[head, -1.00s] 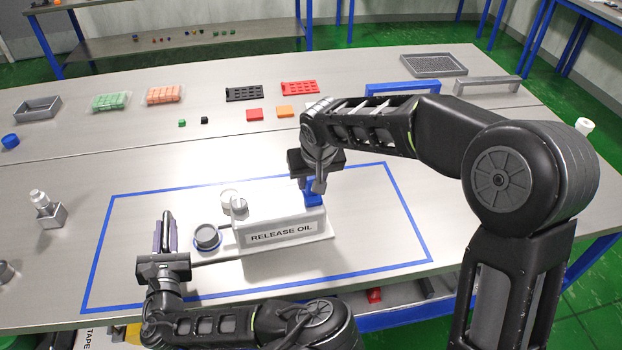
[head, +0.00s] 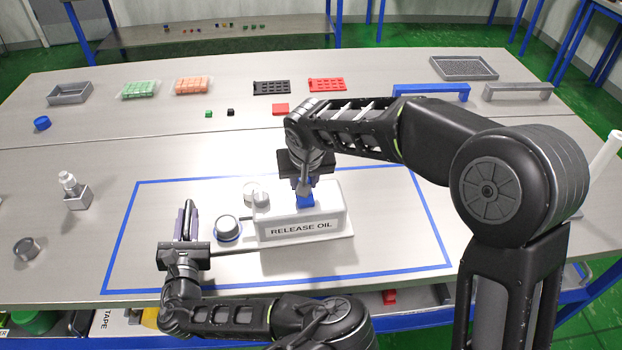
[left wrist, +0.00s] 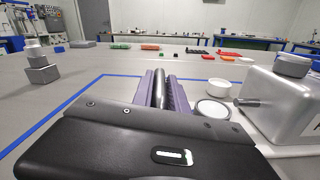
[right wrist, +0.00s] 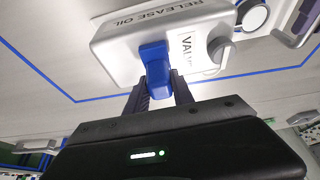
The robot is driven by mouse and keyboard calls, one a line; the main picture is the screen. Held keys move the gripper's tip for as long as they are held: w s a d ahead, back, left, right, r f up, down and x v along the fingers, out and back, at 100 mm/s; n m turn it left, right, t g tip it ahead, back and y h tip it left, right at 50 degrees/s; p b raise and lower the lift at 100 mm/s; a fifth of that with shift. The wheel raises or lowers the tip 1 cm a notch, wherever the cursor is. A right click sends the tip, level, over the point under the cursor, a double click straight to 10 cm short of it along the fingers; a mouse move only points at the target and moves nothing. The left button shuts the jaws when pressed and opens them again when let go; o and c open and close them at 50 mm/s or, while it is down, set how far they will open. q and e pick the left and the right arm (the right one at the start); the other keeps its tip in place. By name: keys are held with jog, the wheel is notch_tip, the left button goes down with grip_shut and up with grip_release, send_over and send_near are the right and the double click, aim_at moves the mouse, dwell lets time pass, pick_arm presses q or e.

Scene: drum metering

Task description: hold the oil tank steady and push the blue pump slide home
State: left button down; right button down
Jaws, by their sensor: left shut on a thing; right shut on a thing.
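The white oil tank (head: 322,212), labelled RELEASE OIL, stands inside the blue tape outline. The blue pump slide (head: 306,201) is on its top; it shows clearly in the right wrist view (right wrist: 155,70). My right gripper (head: 303,188) is shut on the slide from above. My left gripper (head: 187,215) is left of the tank, shut on a dark upright grip (left wrist: 159,88). A thin bar (head: 235,250) runs between that side and the tank's base. A round grey cup (head: 228,229) stands at the tank's left end, below a spout (left wrist: 247,102).
A white bottle on a grey block (head: 76,192) and a grey ring (head: 27,249) are at the left. The table between the bottle and the tape is clear.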

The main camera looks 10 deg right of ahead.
pick_arm(q)
jog(key=shift+d, duration=0.15)
pick_arm(e)
jog(key=c, duration=1.4)
grip_release()
jog(key=shift+a, duration=0.35)
jog(key=o, duration=0.3)
jog(key=shift+d, duration=0.1)
jog(key=shift+r, duration=0.15)
jog(key=v, duration=1.1)
jog(key=shift+s+r, duration=0.3)
pick_arm(q)
jog(key=c, duration=1.2)
grip_release()
jog(key=shift+c, duration=0.2)
